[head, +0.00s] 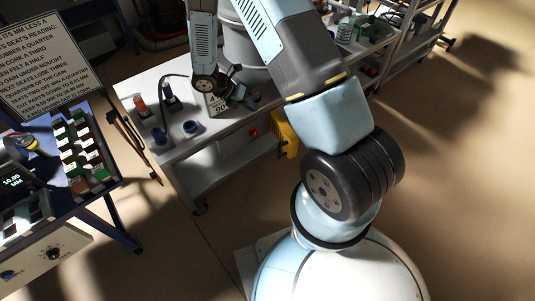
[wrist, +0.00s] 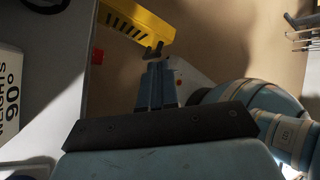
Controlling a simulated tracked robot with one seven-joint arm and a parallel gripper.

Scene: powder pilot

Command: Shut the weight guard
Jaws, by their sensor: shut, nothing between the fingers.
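A yellow slotted panel (head: 284,140), which looks like the weight guard, stands out at the bench's right front, partly behind my arm in the head view. In the wrist view the yellow guard (wrist: 140,22) is at the top, with dark slots along it. My gripper (wrist: 154,52) is shut and empty, its tips just below the guard's lower edge in that picture; I cannot tell whether they touch it. In the head view my gripper (head: 250,101) is small and dark above the bench, beside the white "90" weights plate (head: 216,104).
A red button (head: 253,133) is on the bench front, left of the guard; it also shows in the wrist view (wrist: 97,57). The white bench (head: 150,80) carries bottles and blue-topped items. A sample table and sign (head: 45,60) stand at left. Floor is open at right.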

